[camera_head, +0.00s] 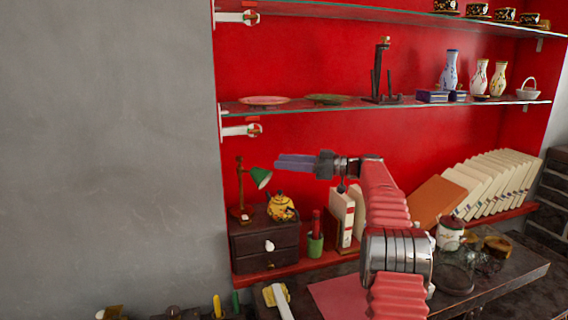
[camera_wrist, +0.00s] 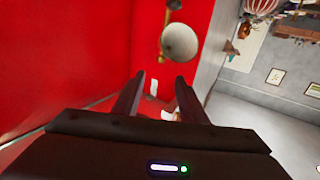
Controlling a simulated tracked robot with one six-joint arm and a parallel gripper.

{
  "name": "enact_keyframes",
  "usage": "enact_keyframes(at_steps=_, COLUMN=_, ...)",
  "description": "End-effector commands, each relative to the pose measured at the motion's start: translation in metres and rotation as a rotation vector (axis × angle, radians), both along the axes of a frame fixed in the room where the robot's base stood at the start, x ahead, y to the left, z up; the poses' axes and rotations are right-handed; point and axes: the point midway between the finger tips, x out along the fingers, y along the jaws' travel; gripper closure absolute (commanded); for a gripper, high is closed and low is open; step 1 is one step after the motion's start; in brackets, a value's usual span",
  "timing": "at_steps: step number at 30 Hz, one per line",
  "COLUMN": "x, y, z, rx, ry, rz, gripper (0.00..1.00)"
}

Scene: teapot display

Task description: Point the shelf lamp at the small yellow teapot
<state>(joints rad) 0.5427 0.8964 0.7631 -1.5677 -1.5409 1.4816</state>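The shelf lamp (camera_head: 260,178) has a green shade on a brown stand and stands on a small dark drawer chest. Its shade tilts down and to the right. The small yellow teapot (camera_head: 281,207) has dark markings and sits on the same chest, just right of the lamp. My gripper (camera_head: 280,162) reaches in from the right, with its fingertips above the teapot and right of the shade. In the wrist view, a pale round face on a brass-coloured arm (camera_wrist: 180,40), apparently the lamp head, lies beyond the fingertips. My gripper's fingers (camera_wrist: 158,84) are apart with nothing held between them.
A glass shelf (camera_head: 350,104) with plates and vases runs above my gripper. The drawer chest (camera_head: 262,240) carries the lamp and teapot. A grey wall (camera_head: 110,150) is at left.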

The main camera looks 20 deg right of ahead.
Motion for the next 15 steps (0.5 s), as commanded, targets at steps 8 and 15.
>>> enact_keyframes(at_steps=8, x=0.001, y=0.004, z=0.007, rx=-0.013, ry=-0.037, rz=-0.019, gripper=0.78)
enact_keyframes(at_steps=15, x=0.000, y=0.021, z=0.031, rx=-0.085, ry=-0.181, rz=-0.105, gripper=0.95)
